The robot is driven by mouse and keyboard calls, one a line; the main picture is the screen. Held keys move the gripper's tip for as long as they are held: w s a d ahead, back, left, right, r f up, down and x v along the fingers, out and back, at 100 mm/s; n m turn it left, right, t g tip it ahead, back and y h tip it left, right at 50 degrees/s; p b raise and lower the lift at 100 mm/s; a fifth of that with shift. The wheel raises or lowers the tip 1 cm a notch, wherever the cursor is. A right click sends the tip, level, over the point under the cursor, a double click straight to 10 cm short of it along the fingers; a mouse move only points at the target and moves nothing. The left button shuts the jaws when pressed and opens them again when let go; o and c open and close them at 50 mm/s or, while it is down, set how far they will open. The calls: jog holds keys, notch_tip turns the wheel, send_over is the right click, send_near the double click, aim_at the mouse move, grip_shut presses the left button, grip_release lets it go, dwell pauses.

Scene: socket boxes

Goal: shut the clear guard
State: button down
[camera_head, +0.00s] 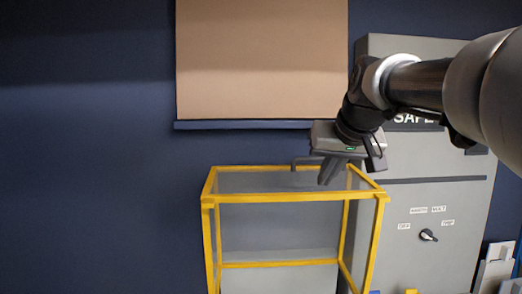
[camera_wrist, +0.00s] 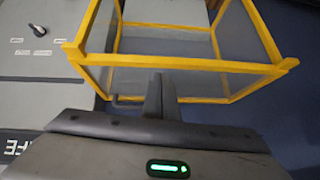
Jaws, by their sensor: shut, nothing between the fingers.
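The clear guard (camera_head: 292,197) is a box of see-through panels in a yellow frame. It stands in the lower middle of the head view and fills the upper part of the wrist view (camera_wrist: 180,65). A small dark bent bar (camera_head: 294,163) shows at its upper back edge. My gripper (camera_head: 327,178) is shut and empty, pointing down at the guard's top, right of that bar. The guard's lower part is cut off in the head view.
A grey cabinet (camera_head: 455,215) with a dark rotary knob (camera_head: 428,236) and small labels stands at the right, partly behind my arm. A tan board (camera_head: 262,60) hangs on the dark blue wall (camera_head: 90,150). The space left of the guard looks clear.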

jog(key=w+r+t, duration=0.3)
jog(key=w+r, duration=0.7)
jog(key=w, duration=0.3)
jog(key=p, duration=0.1)
send_over(308, 158)
jog(key=w, duration=0.3)
jog(key=shift+n+h, duration=0.3)
jog(key=f, duration=0.4)
jog(key=shift+s+f, duration=0.25)
jog(key=shift+f, duration=0.15)
jog(key=shift+a+f, duration=0.1)
jog(key=shift+f, duration=0.8)
jog(key=shift+s+f, duration=0.15)
jog(key=shift+s, duration=0.4)
jog(key=shift+s+f, duration=0.15)
jog(key=shift+s, duration=0.35)
jog(key=shift+s+f+b, duration=0.25)
jog(key=shift+f+b, duration=0.05)
